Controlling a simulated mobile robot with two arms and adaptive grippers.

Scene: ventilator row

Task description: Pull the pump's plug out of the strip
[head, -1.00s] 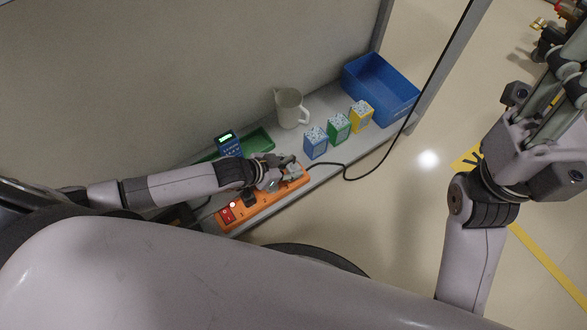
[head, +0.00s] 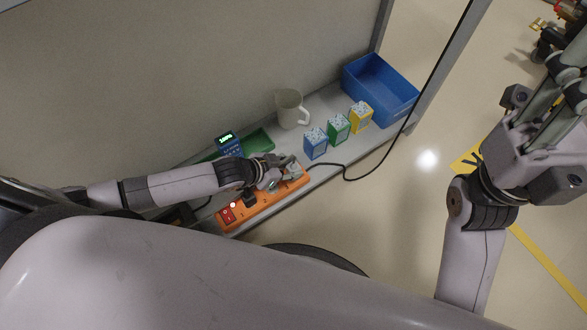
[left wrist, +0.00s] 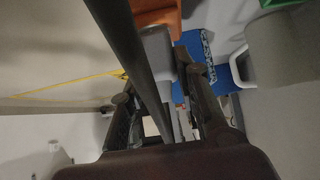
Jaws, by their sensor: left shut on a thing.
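The orange power strip (head: 262,201) lies along the shelf's front edge, with a red lit switch at its left end. It also shows at the top of the left wrist view (left wrist: 155,14). My left gripper (head: 276,180) is low over the strip's right half. In the left wrist view it is shut on a grey plug (left wrist: 158,48), whose far end meets the orange strip. I cannot tell how deep the plug sits.
Blue, green and yellow boxes (head: 338,128) stand right of the strip. A black cable (head: 365,176) loops over the shelf edge. Open floor lies to the right.

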